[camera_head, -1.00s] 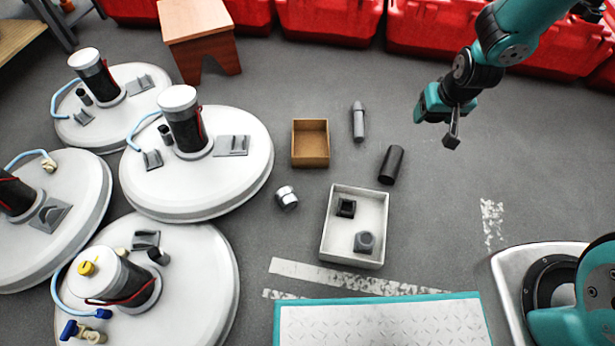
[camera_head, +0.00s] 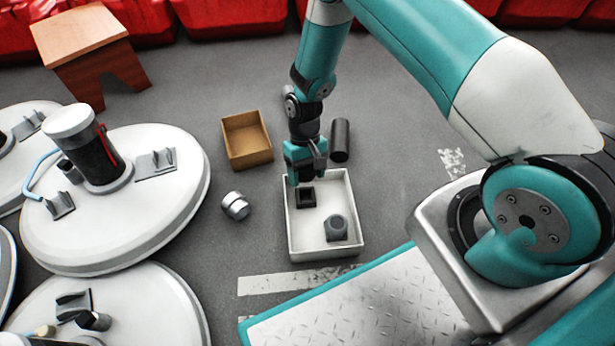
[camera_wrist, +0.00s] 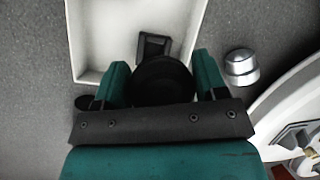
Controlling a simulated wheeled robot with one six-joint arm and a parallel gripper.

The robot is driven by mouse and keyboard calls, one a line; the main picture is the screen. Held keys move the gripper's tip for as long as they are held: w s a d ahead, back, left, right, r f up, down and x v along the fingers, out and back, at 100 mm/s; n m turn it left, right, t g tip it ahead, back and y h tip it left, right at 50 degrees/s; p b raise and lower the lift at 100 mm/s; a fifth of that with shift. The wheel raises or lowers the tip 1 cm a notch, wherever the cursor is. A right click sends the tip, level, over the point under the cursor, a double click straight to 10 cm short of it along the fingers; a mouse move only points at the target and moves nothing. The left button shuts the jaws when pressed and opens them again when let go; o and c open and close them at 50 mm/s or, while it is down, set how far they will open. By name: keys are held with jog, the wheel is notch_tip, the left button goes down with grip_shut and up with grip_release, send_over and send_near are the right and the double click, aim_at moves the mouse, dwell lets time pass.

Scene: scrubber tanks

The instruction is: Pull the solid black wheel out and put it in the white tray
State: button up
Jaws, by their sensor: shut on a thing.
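My gripper (camera_head: 305,172) hangs over the back part of the white tray (camera_head: 305,240), pointing down. In the wrist view its two teal fingers are shut on the solid black wheel (camera_wrist: 162,80), a dark round disc. In the head view the wheel is hidden or too dark to make out. The tray also shows in the wrist view (camera_wrist: 108,40), beyond the fingers. In the tray lie a black square part (camera_head: 306,197) and a grey rounded part (camera_head: 336,228). The black square part shows beside the wheel in the wrist view (camera_wrist: 152,45).
A brown open box (camera_head: 246,140) is behind and left of the tray. A silver cap (camera_head: 235,206) lies left of it, and a black cylinder (camera_head: 340,140) behind it. White round tanks (camera_head: 110,220) fill the left. A wooden stool (camera_head: 85,50) stands at the back left.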

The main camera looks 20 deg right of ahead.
jog(key=b, duration=0.5)
send_over(308, 201)
jog(key=w, duration=0.1)
jog(key=shift+w+d+f, duration=0.1)
jog(key=shift+d+f, duration=0.05)
jog(key=shift+f, duration=2.65)
jog(key=shift+f+b, duration=0.4)
jog(key=shift+f, duration=0.45)
jog(key=shift+f, duration=0.25)
jog(key=shift+f, duration=0.6)
jog(key=shift+d+f+b, duration=0.1)
jog(key=shift+f+b, duration=0.15)
jog(key=shift+b, duration=0.05)
